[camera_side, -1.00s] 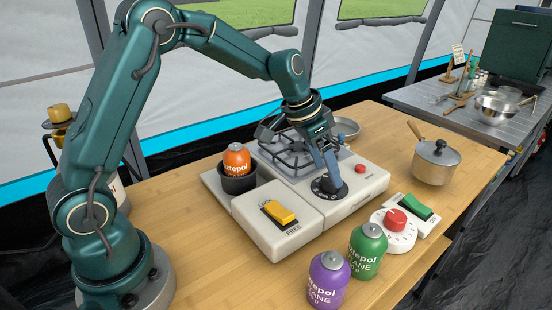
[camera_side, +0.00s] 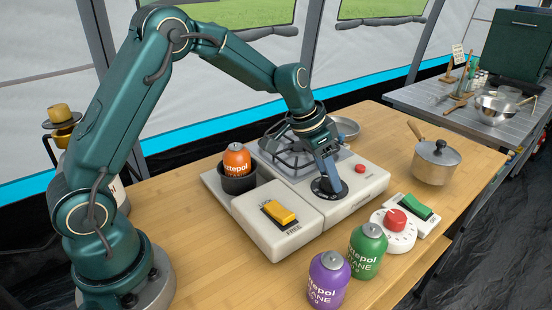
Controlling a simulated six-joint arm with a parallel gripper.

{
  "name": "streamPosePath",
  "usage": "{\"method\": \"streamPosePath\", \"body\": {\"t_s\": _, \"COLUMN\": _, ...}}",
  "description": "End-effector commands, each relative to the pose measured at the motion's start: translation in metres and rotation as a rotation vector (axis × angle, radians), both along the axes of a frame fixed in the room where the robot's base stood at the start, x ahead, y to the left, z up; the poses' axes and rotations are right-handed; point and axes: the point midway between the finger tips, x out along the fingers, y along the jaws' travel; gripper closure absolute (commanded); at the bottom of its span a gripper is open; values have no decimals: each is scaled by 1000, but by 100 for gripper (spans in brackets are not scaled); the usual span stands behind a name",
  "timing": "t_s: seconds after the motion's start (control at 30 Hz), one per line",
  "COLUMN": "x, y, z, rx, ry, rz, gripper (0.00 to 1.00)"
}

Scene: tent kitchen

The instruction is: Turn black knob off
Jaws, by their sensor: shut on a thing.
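The black knob (camera_side: 327,187) sits on the front face area of the white camp stove (camera_side: 365,190), on a round black dial. My gripper (camera_side: 328,176) points down onto the knob and is shut on it. The fingers hide most of the knob, so I cannot read its setting. The stove's burner grate (camera_side: 290,150) lies behind my gripper, and no flame shows on it.
A red button (camera_side: 360,169) is right of the knob. A yellow switch (camera_side: 279,212) on a white block and an orange canister (camera_side: 237,160) stand left. Green (camera_side: 368,252) and purple (camera_side: 328,280) canisters, a red dial (camera_side: 396,219), a green switch (camera_side: 415,207) and a lidded pot (camera_side: 436,162) stand around the stove.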

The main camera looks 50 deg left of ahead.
Motion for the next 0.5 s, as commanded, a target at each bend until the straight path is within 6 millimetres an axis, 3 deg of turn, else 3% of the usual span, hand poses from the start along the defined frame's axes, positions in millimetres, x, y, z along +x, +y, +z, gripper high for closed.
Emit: {"method": "streamPosePath", "body": {"t_s": 0.5, "x": 3, "y": 2, "z": 0, "rx": -2, "ry": -1, "rz": -339, "gripper": 100}}
